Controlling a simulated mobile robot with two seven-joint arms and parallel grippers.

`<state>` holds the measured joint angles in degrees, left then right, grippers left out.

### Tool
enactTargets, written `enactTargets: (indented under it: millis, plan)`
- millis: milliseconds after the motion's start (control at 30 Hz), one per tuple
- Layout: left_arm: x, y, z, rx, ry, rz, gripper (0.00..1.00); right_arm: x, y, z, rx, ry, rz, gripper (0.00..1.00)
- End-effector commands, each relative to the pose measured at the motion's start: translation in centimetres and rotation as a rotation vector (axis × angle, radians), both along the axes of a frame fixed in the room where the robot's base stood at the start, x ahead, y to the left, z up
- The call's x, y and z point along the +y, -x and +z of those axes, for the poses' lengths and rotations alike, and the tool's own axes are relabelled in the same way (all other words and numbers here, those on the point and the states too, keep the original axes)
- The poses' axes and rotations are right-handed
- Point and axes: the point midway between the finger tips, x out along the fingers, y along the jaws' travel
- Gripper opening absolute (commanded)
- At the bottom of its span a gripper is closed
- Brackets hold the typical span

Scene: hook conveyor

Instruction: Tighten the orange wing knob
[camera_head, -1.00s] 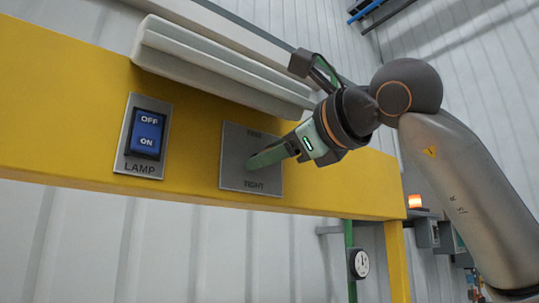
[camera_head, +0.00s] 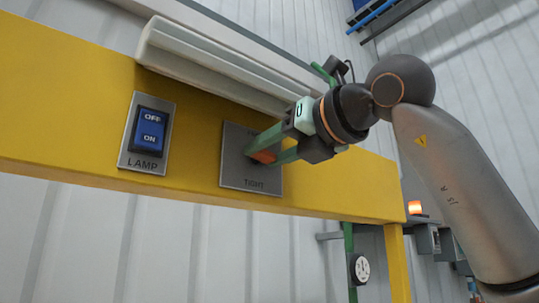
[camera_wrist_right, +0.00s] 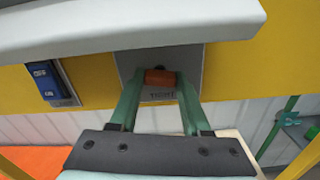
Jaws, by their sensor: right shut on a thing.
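The orange wing knob (camera_head: 264,157) sits on a grey plate (camera_head: 250,182) on the yellow beam. The plate reads TIGHT at its lower edge. My right gripper (camera_head: 268,150) has its green fingers on either side of the knob and is shut on it. In the right wrist view the knob (camera_wrist_right: 160,77) shows between the two fingertips (camera_wrist_right: 160,80), with its long side running across from finger to finger. The upper lettering of the plate is partly hidden by the gripper. My left gripper is not in view.
A blue LAMP switch (camera_head: 149,131) is on the beam left of the plate. A pale lamp housing (camera_head: 220,68) juts out just above the plate, close to my right gripper. A round gauge (camera_head: 360,268) and an orange beacon (camera_head: 415,207) are at the lower right.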

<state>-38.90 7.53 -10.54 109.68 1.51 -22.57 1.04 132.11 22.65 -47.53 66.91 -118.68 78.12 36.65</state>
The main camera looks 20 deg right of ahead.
Motion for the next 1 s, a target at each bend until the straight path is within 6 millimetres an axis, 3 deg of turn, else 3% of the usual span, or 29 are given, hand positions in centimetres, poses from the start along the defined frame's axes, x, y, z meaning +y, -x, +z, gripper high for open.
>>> enactTargets:
  millis: [300,867,900,1000]
  plan:
    - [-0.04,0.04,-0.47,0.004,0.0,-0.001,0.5,0.07,-0.03,-0.2,0.051,-0.126,0.001,0.0]
    - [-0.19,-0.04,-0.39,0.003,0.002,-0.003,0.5,0.08,-0.03,-0.18,0.063,-0.156,0.001,0.0]
    - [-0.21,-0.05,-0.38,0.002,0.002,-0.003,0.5,0.08,-0.03,-0.18,0.062,-0.155,0.001,0.48]
    - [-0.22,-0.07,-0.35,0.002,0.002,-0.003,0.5,0.08,-0.04,-0.15,0.062,-0.155,0.001,0.6]
